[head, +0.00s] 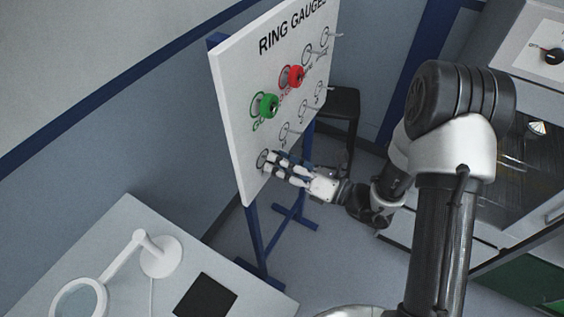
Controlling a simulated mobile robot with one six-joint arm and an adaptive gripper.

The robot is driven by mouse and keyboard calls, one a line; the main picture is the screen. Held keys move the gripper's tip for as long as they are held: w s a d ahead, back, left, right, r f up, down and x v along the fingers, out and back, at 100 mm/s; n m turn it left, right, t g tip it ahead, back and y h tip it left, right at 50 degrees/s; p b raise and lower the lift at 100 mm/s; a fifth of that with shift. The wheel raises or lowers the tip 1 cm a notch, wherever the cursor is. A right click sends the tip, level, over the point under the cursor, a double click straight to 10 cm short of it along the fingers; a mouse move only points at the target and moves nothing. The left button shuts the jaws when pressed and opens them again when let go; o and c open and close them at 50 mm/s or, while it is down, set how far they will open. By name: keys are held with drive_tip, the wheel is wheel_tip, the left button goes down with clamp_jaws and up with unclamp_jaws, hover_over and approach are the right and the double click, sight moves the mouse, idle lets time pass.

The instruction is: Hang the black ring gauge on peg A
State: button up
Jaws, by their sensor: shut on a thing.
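My gripper (272,163) is at the lower left of the white ring gauge board (237,130), its fingers pointing at the leftmost outlined spot of the lower row. It is shut on a small dark thing, which I take for the black ring gauge; the fingers mostly hide it. I cannot tell whether it is around a peg or only in front of it. The peg labels are too small to read, so I cannot tell which is peg A. A green ring gauge (268,105) and a red ring gauge (296,77) hang on the upper row.
Several bare pegs stick out of the board to the right. The board stands on a blue frame (257,240). A black stool (341,104) is behind it. At the lower left, a table (127,222) holds a magnifier lamp (158,255) and a black pad (205,295).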

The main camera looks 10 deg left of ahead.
drive_tip(key=o, duration=1.3)
drive_tip(key=shift+c, duration=0.2)
drive_tip(key=v, duration=1.2)
drive_tip(key=s+a+r+n+g+h+b, duration=0.1)
drive_tip(key=s+r+n+g+h, duration=0.25)
drive_tip(key=s+n, duration=0.45)
drive_tip(key=s+r+n+g+h+b, duration=0.1)
drive_tip(key=s+r+n+g+h, duration=0.1)
drive_tip(key=s+n+g+h, duration=0.45)
drive_tip(key=s+d+r+n+t+h+b, duration=0.1)
drive_tip(key=d+r+n+t+h, duration=0.1)
drive_tip(key=d+n, duration=0.4)
drive_tip(key=s+d+r+n+t+h+b, duration=0.1)
drive_tip(key=d+r+n+t+h, duration=0.2)
drive_tip(key=n, duration=0.6)
drive_tip(key=shift+s+d+t+h, duration=0.2)
drive_tip(key=shift+d+t+h, duration=0.8)
drive_tip(key=shift+d+t, duration=0.95)
